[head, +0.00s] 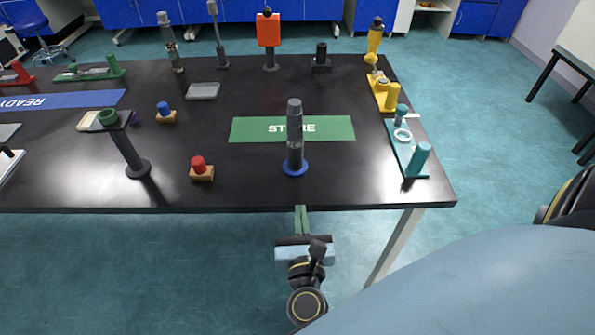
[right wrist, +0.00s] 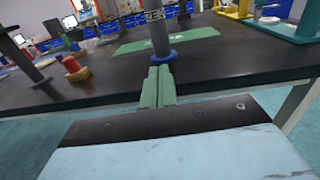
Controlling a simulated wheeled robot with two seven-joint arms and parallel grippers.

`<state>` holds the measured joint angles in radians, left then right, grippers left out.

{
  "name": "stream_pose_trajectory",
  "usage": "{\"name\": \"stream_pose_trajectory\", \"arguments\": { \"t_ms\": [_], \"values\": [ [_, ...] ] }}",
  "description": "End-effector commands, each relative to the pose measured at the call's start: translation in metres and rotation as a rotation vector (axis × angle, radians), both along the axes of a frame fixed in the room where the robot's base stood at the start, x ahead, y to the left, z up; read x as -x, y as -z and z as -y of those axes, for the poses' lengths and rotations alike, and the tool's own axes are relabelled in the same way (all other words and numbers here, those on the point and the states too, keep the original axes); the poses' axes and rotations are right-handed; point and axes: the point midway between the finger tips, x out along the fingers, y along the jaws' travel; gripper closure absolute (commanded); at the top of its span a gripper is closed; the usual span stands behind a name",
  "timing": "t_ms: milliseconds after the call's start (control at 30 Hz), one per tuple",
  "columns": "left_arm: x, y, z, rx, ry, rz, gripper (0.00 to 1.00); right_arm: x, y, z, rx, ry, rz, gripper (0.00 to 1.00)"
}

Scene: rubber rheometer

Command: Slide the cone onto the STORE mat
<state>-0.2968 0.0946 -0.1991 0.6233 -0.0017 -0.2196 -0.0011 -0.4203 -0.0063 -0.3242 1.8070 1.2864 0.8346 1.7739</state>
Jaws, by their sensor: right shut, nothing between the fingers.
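The item I take as the cone is a dark grey upright column (head: 295,125) with a round blue base (head: 294,169). It stands on the black table just in front of the green STORE mat (head: 250,130), with its base short of the mat's near edge. In the right wrist view its blue base (right wrist: 163,57) is straight ahead of my fingertips. My right gripper (head: 301,208) is shut and empty at the table's front edge, pointing at the base. I cannot tell whether it touches. My left gripper is not in view.
A red-topped block (head: 198,169) and a dark post (head: 127,152) stand to the left. A teal fixture (head: 408,155) and a yellow one (head: 384,94) stand to the right. The STORE mat is clear except where the column hides it. The table's front edge (head: 360,208) is close.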

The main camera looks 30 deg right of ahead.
Motion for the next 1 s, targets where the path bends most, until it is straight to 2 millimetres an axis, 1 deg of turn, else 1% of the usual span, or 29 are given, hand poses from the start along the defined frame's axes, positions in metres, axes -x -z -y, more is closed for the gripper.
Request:
{"name": "stream_pose_trajectory", "arguments": {
  "t_ms": [167,500,633,800,1000],
  "values": [
    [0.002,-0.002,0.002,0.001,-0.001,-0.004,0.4,-0.017,-0.003,0.01,-0.016,0.008,0.013,1.0],
    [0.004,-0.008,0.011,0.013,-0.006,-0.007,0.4,-0.081,-0.004,0.045,-0.012,0.005,0.011,1.0],
    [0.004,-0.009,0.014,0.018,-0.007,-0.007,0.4,-0.101,-0.003,0.057,-0.011,0.005,0.009,1.0],
    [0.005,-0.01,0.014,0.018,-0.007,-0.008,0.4,-0.116,-0.002,0.066,-0.012,0.004,0.009,1.0],
    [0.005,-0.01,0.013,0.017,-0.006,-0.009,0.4,-0.121,-0.002,0.069,-0.013,0.004,0.008,1.0]
  ]
}}
